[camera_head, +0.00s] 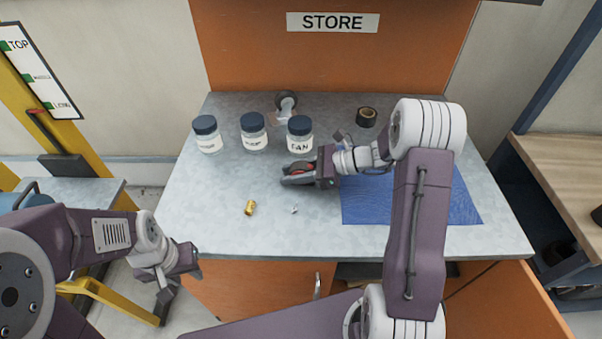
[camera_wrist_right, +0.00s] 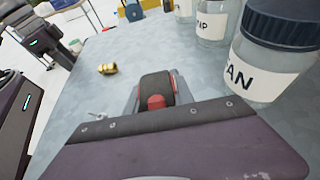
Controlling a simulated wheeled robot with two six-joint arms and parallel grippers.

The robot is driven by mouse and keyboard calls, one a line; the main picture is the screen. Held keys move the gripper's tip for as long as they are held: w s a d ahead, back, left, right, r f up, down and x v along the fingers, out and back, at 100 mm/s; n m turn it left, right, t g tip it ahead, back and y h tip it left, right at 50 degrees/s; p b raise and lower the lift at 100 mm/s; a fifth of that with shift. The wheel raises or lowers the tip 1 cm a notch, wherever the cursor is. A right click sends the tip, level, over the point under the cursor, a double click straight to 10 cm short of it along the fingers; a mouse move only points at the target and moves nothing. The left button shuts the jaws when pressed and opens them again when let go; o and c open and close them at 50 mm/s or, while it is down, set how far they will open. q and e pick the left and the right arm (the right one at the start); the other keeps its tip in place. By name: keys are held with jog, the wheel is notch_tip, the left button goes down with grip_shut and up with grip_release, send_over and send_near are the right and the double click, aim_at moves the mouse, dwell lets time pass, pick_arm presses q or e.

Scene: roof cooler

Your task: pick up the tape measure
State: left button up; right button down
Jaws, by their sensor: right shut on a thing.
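The tape measure (camera_head: 300,168), dark with red parts, is between the fingers of my right gripper (camera_head: 293,176), at the middle of the grey worktop. In the right wrist view the tape measure (camera_wrist_right: 156,93) shows as a dark rounded body with a red part between the jaws, and the gripper (camera_wrist_right: 155,100) is shut on it. The gripper hides part of it, and I cannot tell if it touches the worktop. My left gripper (camera_head: 172,285) hangs off the worktop's front left side, away from the tape measure; its jaw opening is unclear.
Three lidded jars stand behind, the FAN jar (camera_head: 299,134) closest to my right gripper. A brass fitting (camera_head: 250,208) and a small metal piece (camera_head: 294,209) lie in front. A black tape roll (camera_head: 366,117) is at the back, a blue mat (camera_head: 440,207) at right.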

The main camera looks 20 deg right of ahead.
aim_at(296, 162)
jog(key=shift+r, duration=0.55)
jog(key=r, duration=0.1)
jog(key=d+r+p, duration=0.1)
jog(key=r, duration=0.2)
jog(key=shift+w+d, duration=0.15)
jog(key=shift+w, duration=0.1)
jog(key=w+d+r+p, duration=0.2)
jog(key=d+r, duration=0.4)
jog(key=d, duration=0.4)
jog(key=shift+w, duration=0.15)
